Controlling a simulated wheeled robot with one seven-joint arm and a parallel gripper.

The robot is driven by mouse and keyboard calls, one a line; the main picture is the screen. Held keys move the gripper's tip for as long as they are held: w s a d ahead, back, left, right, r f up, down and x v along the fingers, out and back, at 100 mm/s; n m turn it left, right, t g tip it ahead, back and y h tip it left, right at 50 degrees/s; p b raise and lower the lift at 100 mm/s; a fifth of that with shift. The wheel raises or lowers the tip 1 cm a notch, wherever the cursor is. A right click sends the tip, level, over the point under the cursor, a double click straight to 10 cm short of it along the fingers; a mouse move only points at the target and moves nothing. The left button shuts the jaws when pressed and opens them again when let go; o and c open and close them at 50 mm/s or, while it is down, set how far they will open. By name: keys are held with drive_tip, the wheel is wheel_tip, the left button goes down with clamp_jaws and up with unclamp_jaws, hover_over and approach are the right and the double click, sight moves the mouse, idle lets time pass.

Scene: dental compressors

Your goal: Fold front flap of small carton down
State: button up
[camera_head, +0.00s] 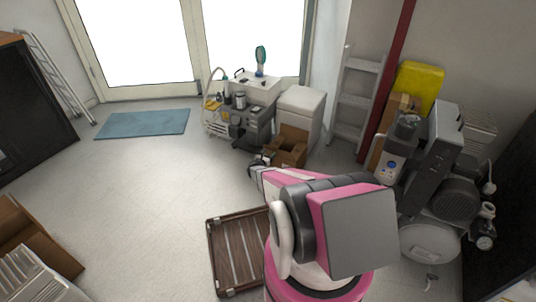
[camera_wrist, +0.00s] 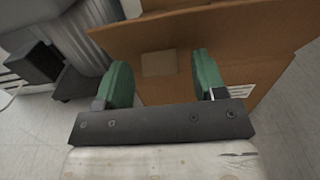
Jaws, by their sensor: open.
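The small carton (camera_head: 289,147) is a brown cardboard box on the floor, in front of a white bin, in the head view. In the wrist view the brown carton (camera_wrist: 262,75) fills the upper middle and right, with a cardboard panel edge running across it and a paler patch on its face. I cannot tell for sure which panel is the front flap. My gripper (camera_wrist: 158,85) is open, its two green fingers spread apart in front of the cardboard. Nothing is between the fingers except the view of the carton behind. Whether the fingers touch it is unclear. In the head view my arm hides part of the carton's surroundings.
A grey equipment cart (camera_head: 254,128) stands left of the carton, and a white bin (camera_head: 303,108) stands behind it. A brown slatted crate (camera_head: 238,250) lies on the floor at lower middle. Compressor equipment (camera_head: 440,165) crowds the right. The floor on the left is clear around a blue mat (camera_head: 143,123).

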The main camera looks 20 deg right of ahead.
clamp_jaws()
